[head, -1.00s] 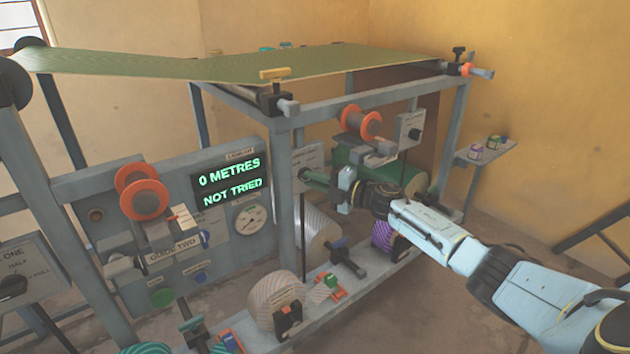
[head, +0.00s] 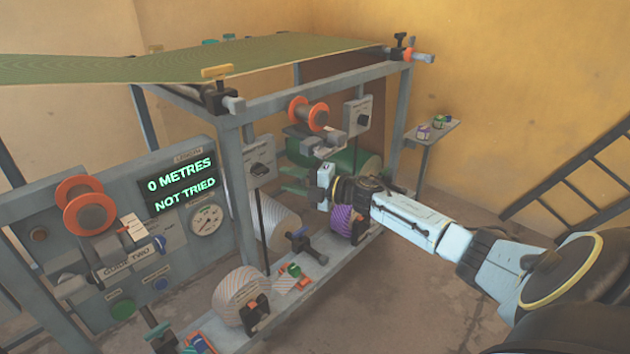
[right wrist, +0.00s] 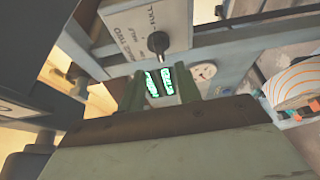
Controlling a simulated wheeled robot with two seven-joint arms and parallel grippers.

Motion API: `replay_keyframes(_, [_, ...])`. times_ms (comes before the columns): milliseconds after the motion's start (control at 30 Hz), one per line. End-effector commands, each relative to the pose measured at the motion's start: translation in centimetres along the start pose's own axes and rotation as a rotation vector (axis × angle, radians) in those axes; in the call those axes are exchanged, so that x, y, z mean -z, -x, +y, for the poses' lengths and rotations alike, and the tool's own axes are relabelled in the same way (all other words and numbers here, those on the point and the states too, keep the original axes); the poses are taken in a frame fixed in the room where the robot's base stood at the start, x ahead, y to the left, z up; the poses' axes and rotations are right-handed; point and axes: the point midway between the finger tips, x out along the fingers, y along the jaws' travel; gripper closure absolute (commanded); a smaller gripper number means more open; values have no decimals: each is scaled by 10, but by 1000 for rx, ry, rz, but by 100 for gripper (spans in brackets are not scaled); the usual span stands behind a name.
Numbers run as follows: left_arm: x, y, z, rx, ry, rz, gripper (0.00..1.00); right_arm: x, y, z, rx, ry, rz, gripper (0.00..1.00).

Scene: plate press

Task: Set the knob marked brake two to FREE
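The brake two box (head: 251,158) is a pale plate with a dark knob (head: 259,168), behind the front frame post. In the right wrist view the plate (right wrist: 125,22) reads partly "TWO", with "HALF" and "FULL" marks around the dark knob (right wrist: 157,42). I cannot tell which mark the knob points to, and no FREE mark is legible. My right gripper (head: 285,180) is to the right of the knob, apart from it, with its two green fingers spread and nothing between them. In the wrist view the knob shows above the open fingers (right wrist: 158,90). My left gripper is not in view.
A similar knob box (head: 358,115) hangs further right. A display (head: 178,182) reads "0 METRES NOT TRIED". The frame post (head: 237,195) stands left of the knob. Reels, including a purple one (head: 345,222), line the low shelf. A large green roll (head: 365,168) lies behind my gripper.

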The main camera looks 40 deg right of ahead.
Motion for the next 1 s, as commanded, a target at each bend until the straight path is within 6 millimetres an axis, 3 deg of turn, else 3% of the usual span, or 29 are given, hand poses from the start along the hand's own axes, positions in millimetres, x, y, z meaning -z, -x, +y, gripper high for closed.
replay_keyframes(200, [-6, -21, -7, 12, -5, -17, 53, 0, 39, 0, 4, 1, 0, 66])
replay_keyframes(400, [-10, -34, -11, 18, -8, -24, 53, 0, 61, 0, 2, 1, 0, 66])
replay_keyframes(1000, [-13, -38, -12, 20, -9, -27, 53, 0, 68, 0, 1, 2, 0, 66])
